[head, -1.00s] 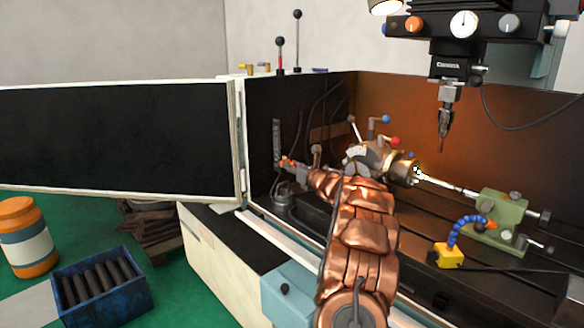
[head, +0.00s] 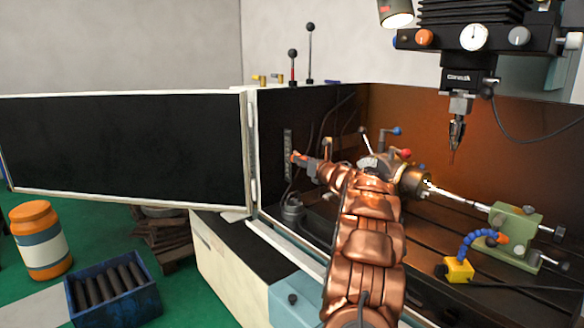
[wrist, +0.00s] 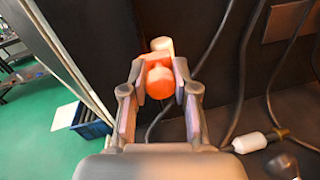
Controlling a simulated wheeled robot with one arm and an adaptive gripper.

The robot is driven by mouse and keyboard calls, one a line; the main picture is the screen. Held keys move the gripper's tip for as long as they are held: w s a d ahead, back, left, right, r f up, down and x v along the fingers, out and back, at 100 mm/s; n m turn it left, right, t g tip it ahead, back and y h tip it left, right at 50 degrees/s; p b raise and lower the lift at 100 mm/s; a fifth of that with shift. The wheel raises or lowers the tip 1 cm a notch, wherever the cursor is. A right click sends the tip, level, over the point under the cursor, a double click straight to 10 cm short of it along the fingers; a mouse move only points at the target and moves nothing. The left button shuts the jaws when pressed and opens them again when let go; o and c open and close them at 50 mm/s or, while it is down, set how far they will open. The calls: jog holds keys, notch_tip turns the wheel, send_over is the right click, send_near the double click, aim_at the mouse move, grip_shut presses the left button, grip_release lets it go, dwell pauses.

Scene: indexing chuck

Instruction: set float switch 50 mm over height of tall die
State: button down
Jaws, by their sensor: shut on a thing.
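In the wrist view, my gripper (wrist: 161,72) is shut on a rounded orange-red piece (wrist: 160,84), which I take to be the float switch. A pale knob shows just beyond it. In the head view, my gripper (head: 306,162) is small and partly hidden by my arm. The orange of the float switch (head: 296,157) shows at its tip, in front of or beside an upright slotted strip (head: 288,141) on the dark enclosure wall. I cannot make out a tall die for certain in either view.
A dark cylindrical unit (head: 293,210) stands below the strip. Cables hang along the wall beside the gripper. The chuck (head: 412,180), green tailstock (head: 514,230) and spindle tool (head: 456,132) lie to the right. The open door panel (head: 120,145) is on the left.

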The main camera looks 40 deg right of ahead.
jog(key=c, duration=0.9)
grip_release()
jog(key=shift+o, duration=0.2)
jog(key=shift+s, duration=0.1)
jog(key=v, duration=1.1)
jog(key=shift+s, duration=0.35)
jog(key=shift+f, duration=0.1)
